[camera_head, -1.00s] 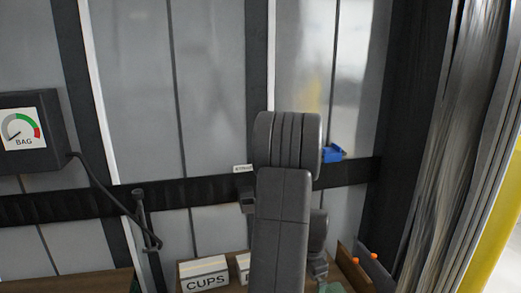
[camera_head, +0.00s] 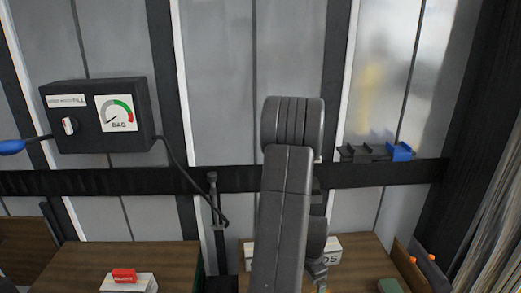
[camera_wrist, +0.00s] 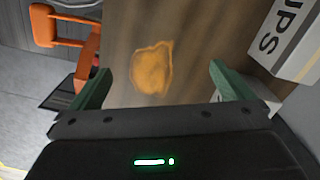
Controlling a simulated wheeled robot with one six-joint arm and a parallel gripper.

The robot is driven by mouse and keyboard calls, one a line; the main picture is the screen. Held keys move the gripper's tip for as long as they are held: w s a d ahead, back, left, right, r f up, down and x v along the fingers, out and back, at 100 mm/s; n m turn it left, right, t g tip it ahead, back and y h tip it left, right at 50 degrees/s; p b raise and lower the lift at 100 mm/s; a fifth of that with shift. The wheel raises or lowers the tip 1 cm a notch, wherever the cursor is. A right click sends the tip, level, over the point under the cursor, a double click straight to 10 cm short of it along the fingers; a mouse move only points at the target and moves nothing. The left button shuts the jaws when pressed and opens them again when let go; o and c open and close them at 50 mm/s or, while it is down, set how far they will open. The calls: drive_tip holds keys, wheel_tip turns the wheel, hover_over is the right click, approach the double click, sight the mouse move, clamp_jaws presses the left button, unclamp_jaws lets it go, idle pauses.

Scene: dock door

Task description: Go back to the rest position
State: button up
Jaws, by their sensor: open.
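My gripper (camera_wrist: 160,80) shows in the wrist view with its two green fingers wide apart and nothing between them. Below it is a brown wooden top (camera_wrist: 200,30) with an irregular orange-yellow patch (camera_wrist: 152,68). In the head view my grey arm stands upright near the middle and hides most of what is behind it; the gripper's fingers cannot be made out there.
A white box lettered "UPS" (camera_wrist: 298,42) lies close right of my gripper. An orange frame (camera_wrist: 58,25) is at the left. The head view shows a dark gauge box (camera_head: 100,116), a rail holder with a blue part (camera_head: 400,152) and a red item (camera_head: 123,275) on the left bench.

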drive_tip(key=shift+s+a+f+b, duration=0.1)
drive_tip(key=shift+a+f+b, duration=0.55)
drive_tip(key=shift+a+f, duration=0.3)
drive_tip(key=shift+d+f+b, duration=0.5)
drive_tip(key=shift+f+b, duration=0.05)
drive_tip(key=shift+f, duration=0.35)
drive_tip(key=shift+a+f, duration=0.15)
drive_tip(key=shift+f, duration=0.25)
